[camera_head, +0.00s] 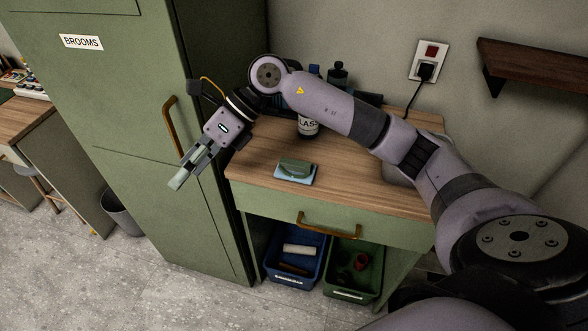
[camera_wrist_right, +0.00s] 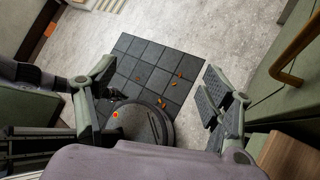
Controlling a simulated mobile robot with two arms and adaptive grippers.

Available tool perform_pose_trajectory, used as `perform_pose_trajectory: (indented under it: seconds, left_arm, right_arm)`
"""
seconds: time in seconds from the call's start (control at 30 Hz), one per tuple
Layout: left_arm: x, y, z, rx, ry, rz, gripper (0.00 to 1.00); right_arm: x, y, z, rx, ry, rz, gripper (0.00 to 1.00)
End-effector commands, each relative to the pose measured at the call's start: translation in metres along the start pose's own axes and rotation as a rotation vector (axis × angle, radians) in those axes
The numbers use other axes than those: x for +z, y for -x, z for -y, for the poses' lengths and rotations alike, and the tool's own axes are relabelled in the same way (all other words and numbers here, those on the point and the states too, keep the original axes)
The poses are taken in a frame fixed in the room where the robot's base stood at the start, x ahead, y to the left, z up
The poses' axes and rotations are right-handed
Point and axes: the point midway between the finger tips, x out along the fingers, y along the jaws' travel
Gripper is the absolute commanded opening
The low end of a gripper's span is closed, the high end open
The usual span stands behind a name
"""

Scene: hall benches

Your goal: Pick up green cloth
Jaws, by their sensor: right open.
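A green folded item (camera_head: 295,167), which looks like the green cloth, lies on top of a light blue flat piece (camera_head: 308,180) on the wooden bench top. My right gripper (camera_head: 191,169) is left of the bench, in front of the green cabinet, well apart from the cloth. It is open and empty. In the right wrist view its two fingers stand wide apart (camera_wrist_right: 157,98) with floor beyond them, and no cloth shows there. My left gripper is not in view.
Bottles, one labelled (camera_head: 308,127), stand at the back of the bench (camera_head: 376,181), partly behind my right arm. A tall green cabinet (camera_head: 130,110) is on the left. A blue crate (camera_head: 294,281) and green crate (camera_head: 353,290) sit below. Orange bits lie on dark floor tiles (camera_wrist_right: 140,62).

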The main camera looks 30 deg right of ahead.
Motion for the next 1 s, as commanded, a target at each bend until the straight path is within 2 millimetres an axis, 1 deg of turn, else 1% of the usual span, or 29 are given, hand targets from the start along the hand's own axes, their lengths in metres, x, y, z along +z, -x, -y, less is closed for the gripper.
perform_pose_trajectory:
  seconds: [0.03,0.07,0.1,0.17,0.2,0.3,0.4,0.43,0.5,0.57,0.67,0.73,1.0]
  left_arm:
    - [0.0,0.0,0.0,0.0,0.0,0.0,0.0]
    - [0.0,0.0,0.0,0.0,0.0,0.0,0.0]
    - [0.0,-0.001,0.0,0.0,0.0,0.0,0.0]
    - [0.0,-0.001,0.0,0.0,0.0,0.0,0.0]
    - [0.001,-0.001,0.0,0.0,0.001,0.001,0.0]
    - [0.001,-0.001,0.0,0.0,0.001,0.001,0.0]
    - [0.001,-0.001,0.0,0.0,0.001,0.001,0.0]
    - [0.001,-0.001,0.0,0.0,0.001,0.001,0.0]
    - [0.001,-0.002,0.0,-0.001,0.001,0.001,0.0]
    - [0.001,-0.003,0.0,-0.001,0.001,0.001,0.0]
    - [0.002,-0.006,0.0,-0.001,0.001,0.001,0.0]
    - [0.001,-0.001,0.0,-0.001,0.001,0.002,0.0]
    - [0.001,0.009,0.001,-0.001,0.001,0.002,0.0]
  right_arm:
    - [-0.011,0.024,0.023,-0.106,0.023,-0.105,0.75]
    - [-0.019,0.038,0.036,-0.167,0.03,-0.172,0.75]
    - [-0.03,0.059,0.052,-0.245,0.028,-0.258,0.75]
    - [-0.044,0.094,0.072,-0.352,0.013,-0.373,0.75]
    - [-0.052,0.117,0.081,-0.415,-0.003,-0.439,0.75]
    - [-0.068,0.166,0.095,-0.536,-0.055,-0.568,0.75]
    - [-0.078,0.197,0.099,-0.606,-0.098,-0.644,0.75]
    - [-0.08,0.203,0.1,-0.618,-0.107,-0.657,0.75]
    - [-0.085,0.208,0.102,-0.633,-0.119,-0.678,0.75]
    - [-0.089,0.206,0.105,-0.635,-0.123,-0.685,0.75]
    - [-0.1,0.196,0.113,-0.631,-0.123,-0.686,0.75]
    - [-0.108,0.189,0.119,-0.631,-0.125,-0.687,0.75]
    - [-0.143,0.154,0.148,-0.631,-0.122,-0.685,0.75]
